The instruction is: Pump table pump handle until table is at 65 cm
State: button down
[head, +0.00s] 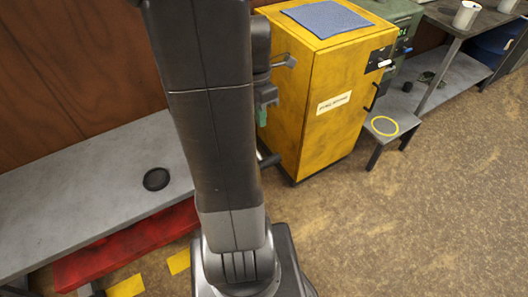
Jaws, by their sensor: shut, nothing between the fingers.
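The lift table has a long grey top (85,190) at the left, with a red frame (125,247) low beneath it. The table's height cannot be read from this view. My dark arm stands upright in front of the table's right end and hides it. What seems to be my gripper (264,112) shows partly at the arm's right edge, in front of the yellow cabinet, shut and empty. A dark bar with a rounded end (269,160) sticks out below it beside the cabinet; I cannot tell whether this is the pump handle.
A yellow cabinet (318,125) with a blue cloth (326,18) on top stands close on the right. A small stool (384,126) and a grey bench (450,22) with mugs are farther right. A black disc (156,179) lies on the tabletop. The brown floor at lower right is clear.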

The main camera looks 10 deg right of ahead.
aim_at(265, 161)
jog(key=f, duration=0.4)
jog(key=s+f, duration=0.1)
jog(key=f, duration=0.4)
jog(key=f+b, duration=0.1)
jog(key=f, duration=0.3)
jog(key=shift+s+d+f, duration=0.3)
jog(key=shift+s+f, duration=0.05)
